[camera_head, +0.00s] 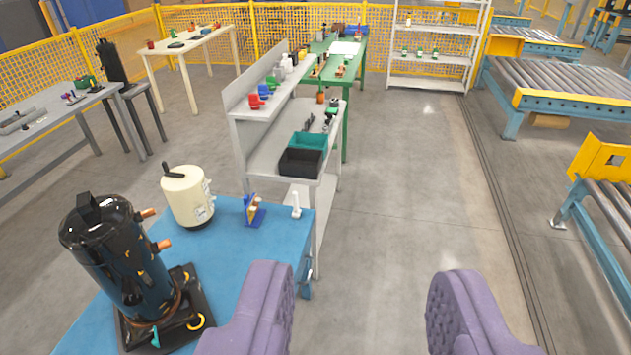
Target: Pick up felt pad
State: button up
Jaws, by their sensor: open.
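My gripper (362,285) is open and empty, with its two purple padded fingers far apart at the bottom of the view. Open floor shows between the fingers. The left finger overlaps the right part of a blue-topped table (232,262) in the picture. I cannot make out a felt pad anywhere; it is hidden or too small to tell.
A black compressor (118,262), a cream compressor (188,197), a small blue stand (253,212) and a white bottle-like item (296,205) stand on the blue table. Behind is a grey shelf bench with a black bin (300,162) and teal bin (309,141). Floor (415,180) is clear centre-right.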

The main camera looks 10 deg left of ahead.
aim_at(296, 214)
jog(key=i, duration=1.05)
jog(key=i+u, duration=0.1)
jog(key=i, duration=0.95)
jog(key=i+l+u, duration=0.1)
jog(key=i+u, duration=0.2)
jog(key=i+l+u, duration=0.25)
jog(key=i, duration=0.2)
jog(key=i+l+u, duration=0.3)
jog(key=i+j, duration=0.05)
jog(key=i, duration=0.05)
